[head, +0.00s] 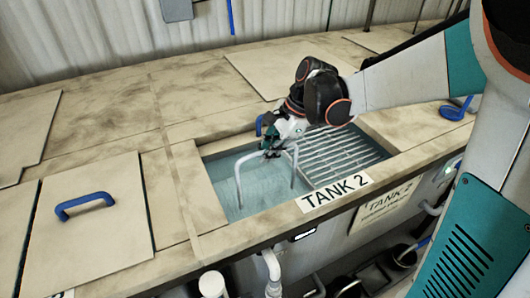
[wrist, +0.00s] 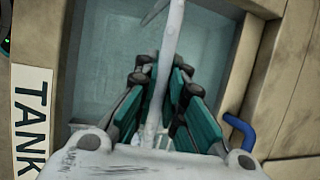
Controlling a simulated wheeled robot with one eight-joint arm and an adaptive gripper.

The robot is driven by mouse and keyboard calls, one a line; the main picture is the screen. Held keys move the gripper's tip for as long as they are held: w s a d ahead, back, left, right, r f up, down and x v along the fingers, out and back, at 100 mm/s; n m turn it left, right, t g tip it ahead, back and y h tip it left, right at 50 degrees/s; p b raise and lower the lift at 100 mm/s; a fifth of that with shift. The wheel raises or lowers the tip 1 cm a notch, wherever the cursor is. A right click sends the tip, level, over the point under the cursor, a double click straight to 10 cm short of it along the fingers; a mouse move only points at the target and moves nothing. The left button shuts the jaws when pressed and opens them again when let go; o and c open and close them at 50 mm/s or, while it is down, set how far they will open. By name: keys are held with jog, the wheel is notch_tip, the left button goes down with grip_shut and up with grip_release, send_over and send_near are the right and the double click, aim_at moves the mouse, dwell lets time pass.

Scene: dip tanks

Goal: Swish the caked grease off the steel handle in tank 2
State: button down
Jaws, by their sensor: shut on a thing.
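Tank 2 (head: 213,208) is an open basin with pale teal liquid, marked by a TANK 2 label (head: 334,191). The steel handle (head: 238,182) is a pale grey U-shaped bar with its bend up and its two legs pointing down into the tank opening. My gripper (head: 270,152) is shut on its top bar, over the tank. In the wrist view the handle (wrist: 168,40) runs between the dark, teal-backed fingers (wrist: 160,78). Whether the leg ends are under the liquid I cannot tell. No grease can be made out on the handle.
A ribbed draining rack (head: 345,150) fills the right part of the opening. A closed lid with a blue handle (head: 84,204) lies to the left. Another blue handle (wrist: 240,132) sits by the tank's rim. A loose lid panel (head: 270,75) lies behind the tank.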

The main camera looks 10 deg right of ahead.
aim_at(257, 153)
jog(key=shift+w+d, duration=0.15)
jog(key=shift+d, duration=0.5)
jog(key=shift+s+a, duration=0.25)
jog(key=shift+a, duration=1.05)
jog(key=shift+d, duration=0.15)
jog(key=shift+a, duration=0.2)
dwell(1.4)
jog(key=shift+s+a, duration=0.15)
jog(key=shift+a, duration=0.45)
jog(key=shift+s+a, duration=0.15)
jog(key=shift+a, duration=0.45)
jog(key=shift+w+d, duration=0.25)
jog(key=shift+d, duration=0.9)
